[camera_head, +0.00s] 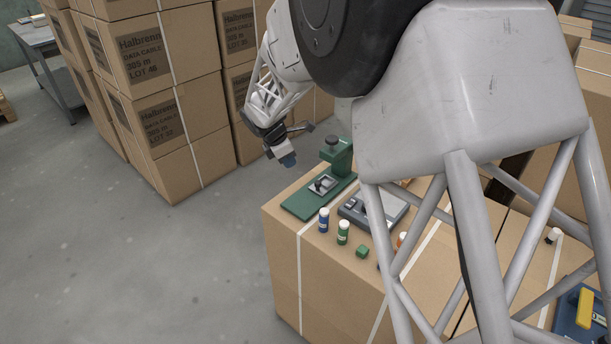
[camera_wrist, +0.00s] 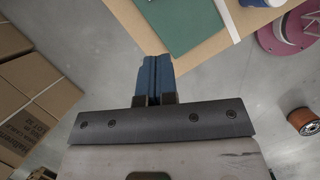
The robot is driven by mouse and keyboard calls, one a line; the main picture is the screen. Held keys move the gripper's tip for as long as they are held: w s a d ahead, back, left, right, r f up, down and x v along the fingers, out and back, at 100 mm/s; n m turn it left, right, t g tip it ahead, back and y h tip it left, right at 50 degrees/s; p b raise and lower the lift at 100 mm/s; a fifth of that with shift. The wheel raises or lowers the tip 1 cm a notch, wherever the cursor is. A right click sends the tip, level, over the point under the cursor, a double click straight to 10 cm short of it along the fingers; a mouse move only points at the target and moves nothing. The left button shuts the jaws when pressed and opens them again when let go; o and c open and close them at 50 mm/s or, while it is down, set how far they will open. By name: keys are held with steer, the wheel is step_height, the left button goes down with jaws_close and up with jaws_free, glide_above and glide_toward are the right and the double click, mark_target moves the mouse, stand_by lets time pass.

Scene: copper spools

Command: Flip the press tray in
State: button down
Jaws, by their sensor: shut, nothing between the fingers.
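The green press (camera_head: 338,155) stands on a cardboard box at the far edge, with a flat green base (camera_head: 300,207) reaching toward the left. The press tray (camera_head: 322,187), a small light plate with a dark knob, sits on that base, outside the upright press head. In the wrist view the closed fingers (camera_wrist: 155,72) point at the corner of the green base (camera_wrist: 185,22); the tray is not seen there.
A grey device (camera_head: 375,208) stands right of the press. A blue bottle (camera_head: 324,220), a green bottle (camera_head: 343,232) and a green cube (camera_head: 362,252) stand along the front. My arm hides much of the box top. A magenta spool (camera_wrist: 285,35) and a copper spool (camera_wrist: 304,122) lie lower down.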

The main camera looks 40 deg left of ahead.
steer(key=shift+s, duration=0.65)
steer(key=shift+f, duration=0.2)
glide_toward(314, 190)
steer(key=s+f, duration=0.1)
steer(key=s+a+f, duration=0.1)
steer(key=f, duration=0.1)
steer(key=shift+s+f, duration=0.15)
steer(key=shift+w+d+f, duration=0.2)
steer(key=shift+w, duration=0.2)
steer(key=shift+w+d+f, duration=0.15)
steer(key=shift+w+d, duration=0.05)
steer(key=shift+w, duration=0.2)
steer(key=shift+w+d, duration=0.25)
steer(key=shift+w, duration=0.3)
steer(key=shift+w+d, duration=0.25)
steer(key=shift+w, duration=0.3)
